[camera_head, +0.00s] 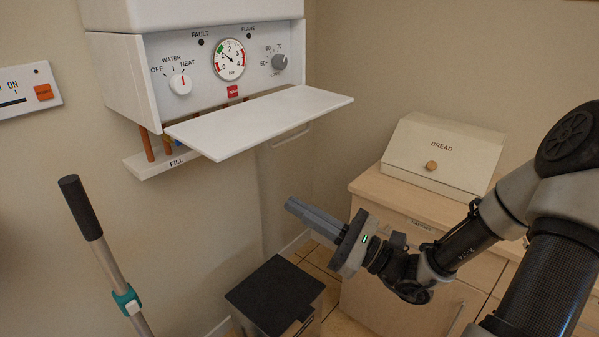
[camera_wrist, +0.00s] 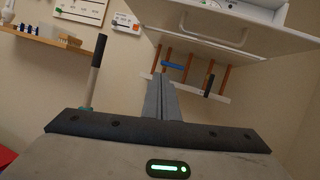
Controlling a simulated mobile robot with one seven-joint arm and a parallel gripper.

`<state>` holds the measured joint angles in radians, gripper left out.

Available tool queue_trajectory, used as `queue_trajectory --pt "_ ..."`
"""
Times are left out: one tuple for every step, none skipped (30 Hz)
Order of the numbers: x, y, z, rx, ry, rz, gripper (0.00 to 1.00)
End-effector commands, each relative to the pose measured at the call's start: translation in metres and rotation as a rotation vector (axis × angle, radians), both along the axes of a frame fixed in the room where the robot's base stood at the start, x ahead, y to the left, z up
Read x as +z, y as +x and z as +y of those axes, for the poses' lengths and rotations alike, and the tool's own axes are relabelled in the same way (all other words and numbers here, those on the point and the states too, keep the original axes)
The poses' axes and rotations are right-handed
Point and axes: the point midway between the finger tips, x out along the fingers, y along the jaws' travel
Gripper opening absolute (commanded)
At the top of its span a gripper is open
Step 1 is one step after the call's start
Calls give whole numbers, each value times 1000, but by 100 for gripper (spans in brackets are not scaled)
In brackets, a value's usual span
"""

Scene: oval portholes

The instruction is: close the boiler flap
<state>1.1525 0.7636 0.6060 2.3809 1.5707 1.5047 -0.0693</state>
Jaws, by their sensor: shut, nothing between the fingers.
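The white boiler (camera_head: 115,75) hangs on the wall at the upper left in the head view. Its white flap (camera_head: 262,120) is open, sticking out roughly level below the control panel (camera_head: 225,62). In the wrist view the flap's underside (camera_wrist: 200,28) shows overhead, with a pale bar handle (camera_wrist: 243,38). My gripper (camera_head: 290,204) is below the flap and apart from it, with its fingers pointing left toward the wall. The fingers (camera_wrist: 160,98) are shut together and empty.
Copper pipes (camera_head: 148,144) and the white FILL ledge (camera_head: 160,165) sit under the boiler. A dark-gripped pole (camera_head: 80,208) stands at left. A black-topped bin (camera_head: 275,290) stands below my gripper. A bread box (camera_head: 440,155) sits on the wooden cabinet (camera_head: 370,185) at right.

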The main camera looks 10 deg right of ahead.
Motion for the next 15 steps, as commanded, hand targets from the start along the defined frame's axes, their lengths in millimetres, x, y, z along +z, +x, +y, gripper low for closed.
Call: queue_trajectory --pt "-8 6 -25 -74 78 3 0" --pt "-7 8 -37 -108 111 4 0" --pt "-7 11 -49 -143 147 3 0" --pt "-7 12 -55 -160 165 2 0" --pt "-6 13 -60 -174 178 2 0" --pt "-5 14 -63 -184 188 1 0" --pt "-4 16 -63 -187 191 0 0" --pt "-2 17 -62 -188 192 0 0" --pt "-1 20 -60 -188 192 0 0" --pt "1 23 -58 -188 190 -1 0" --pt "3 26 -55 -186 190 -1 0" --pt "6 31 -51 -185 189 -1 0" --pt "8 35 -48 -184 188 -1 0" --pt "11 39 -45 -185 187 -2 0" --pt "14 45 -40 -184 186 -3 0"
